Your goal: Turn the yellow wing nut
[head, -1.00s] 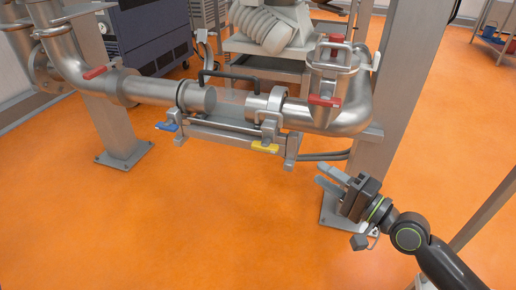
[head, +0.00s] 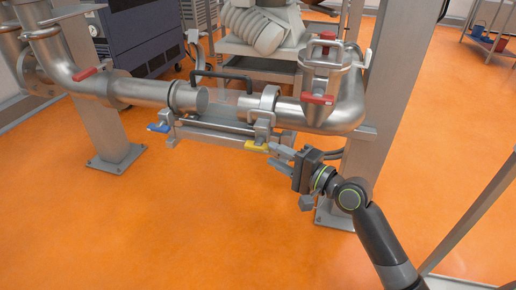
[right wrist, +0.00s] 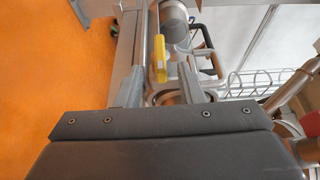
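The yellow wing nut (head: 256,146) sits on the clamp bracket under the right-hand pipe end. In the right wrist view the yellow wing nut (right wrist: 159,60) shows ahead, between the lines of the two fingers. My right gripper (head: 276,158) is just right of the nut, its fingers spread and pointing at it. In the right wrist view my right gripper (right wrist: 163,82) has its two fingers apart with nothing clamped. I cannot tell whether a finger touches the nut. A blue wing nut (head: 159,128) is at the left end of the same bracket. My left gripper is out of view.
Steel pipes (head: 140,91) run above the bracket, with red handles (head: 318,99) on the valves. A black bar handle (head: 222,77) stands between the pipe ends. A grey post (head: 373,120) rises just right of my right gripper. The orange floor (head: 150,230) in front is clear.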

